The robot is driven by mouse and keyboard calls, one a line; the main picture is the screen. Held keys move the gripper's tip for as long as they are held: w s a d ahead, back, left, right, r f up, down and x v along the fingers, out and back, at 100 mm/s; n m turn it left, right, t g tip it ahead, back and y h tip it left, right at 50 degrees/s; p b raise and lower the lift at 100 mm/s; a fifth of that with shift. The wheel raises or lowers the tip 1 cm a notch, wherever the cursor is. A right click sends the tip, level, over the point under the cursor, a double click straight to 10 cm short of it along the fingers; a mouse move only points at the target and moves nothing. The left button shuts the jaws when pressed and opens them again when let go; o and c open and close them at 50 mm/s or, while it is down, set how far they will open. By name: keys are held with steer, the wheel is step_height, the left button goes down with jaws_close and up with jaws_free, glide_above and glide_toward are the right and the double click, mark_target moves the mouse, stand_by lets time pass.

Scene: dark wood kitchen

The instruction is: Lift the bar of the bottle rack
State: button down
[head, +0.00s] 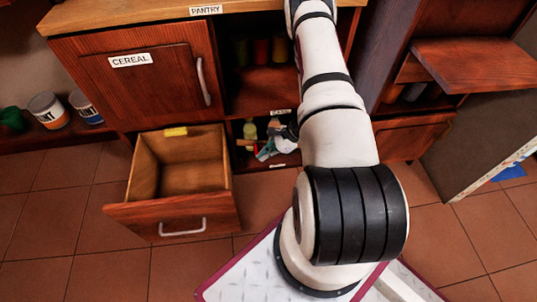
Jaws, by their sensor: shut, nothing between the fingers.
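My gripper cannot be made out. My white arm rises through the middle of the head view and leaves at the top edge. A bottle rack and its bar cannot be clearly told. The low open shelf (264,163) left of my arm holds a pale yellow-green bottle (250,131), small dark items and a crumpled white and blue thing. My arm hides the right part of this shelf.
A drawer (169,214) stands open and empty at left, below the closed cereal cabinet door (147,84). Paint cans (48,110) stand far left. A wooden shelf board (478,66) juts out at upper right. Tiled floor is free at lower left.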

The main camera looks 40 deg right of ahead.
steer(key=s+d+r+t+y+p, duration=0.1)
steer(key=s+d+r, duration=0.2)
steer(key=r, duration=0.4)
steer(key=s+d+r+t+y+p, duration=0.1)
steer(key=s+d+r+y, duration=0.1)
steer(key=d+r, duration=0.3)
steer(key=shift+s+d+r+y+p, duration=0.35)
steer(key=shift+s+r, duration=0.1)
steer(key=shift+r, duration=1.05)
